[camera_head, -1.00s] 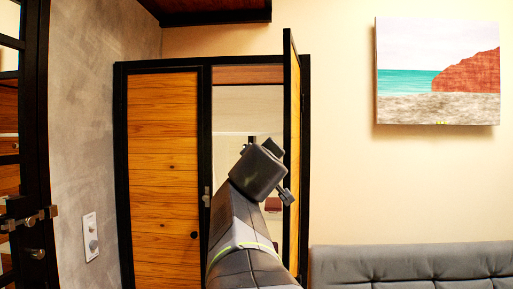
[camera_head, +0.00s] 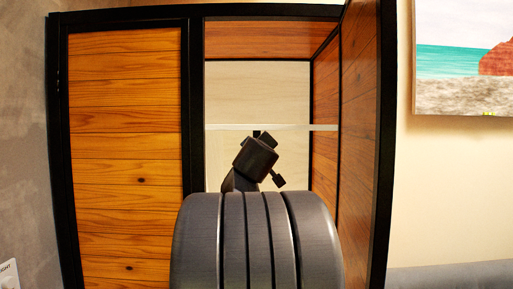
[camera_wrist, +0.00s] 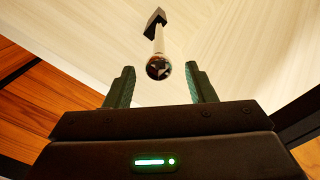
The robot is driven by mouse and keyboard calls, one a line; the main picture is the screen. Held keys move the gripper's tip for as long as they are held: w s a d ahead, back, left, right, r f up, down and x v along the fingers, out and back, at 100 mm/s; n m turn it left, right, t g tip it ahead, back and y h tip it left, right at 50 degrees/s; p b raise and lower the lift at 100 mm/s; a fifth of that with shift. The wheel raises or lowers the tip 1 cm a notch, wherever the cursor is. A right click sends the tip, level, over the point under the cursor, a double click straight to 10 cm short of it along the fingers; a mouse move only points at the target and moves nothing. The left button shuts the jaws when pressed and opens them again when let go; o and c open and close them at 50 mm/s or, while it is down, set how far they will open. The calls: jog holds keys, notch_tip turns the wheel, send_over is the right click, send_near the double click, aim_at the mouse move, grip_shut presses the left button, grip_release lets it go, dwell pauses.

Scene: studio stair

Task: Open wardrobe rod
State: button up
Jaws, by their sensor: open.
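The wardrobe (camera_head: 189,110) stands ahead, with its left door (camera_head: 125,150) shut and its right door (camera_head: 360,140) swung open. In the wrist view a pale rod (camera_wrist: 158,42) runs from a dark bracket (camera_wrist: 155,19) to a shiny round end (camera_wrist: 158,67). My gripper (camera_wrist: 160,72) is open, and the round end shows between its two fingers. I cannot tell whether the fingers touch it. In the head view my arm reaches into the open right side, and its own links hide the fingers.
A thin pale horizontal strip (camera_head: 225,127) crosses the opening; I cannot tell if it is a shelf edge. The open door stands close to my arm's right. A picture (camera_head: 460,60) hangs on the right wall above a grey sofa (camera_head: 450,278).

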jog(key=shift+w, duration=1.7)
grip_shut()
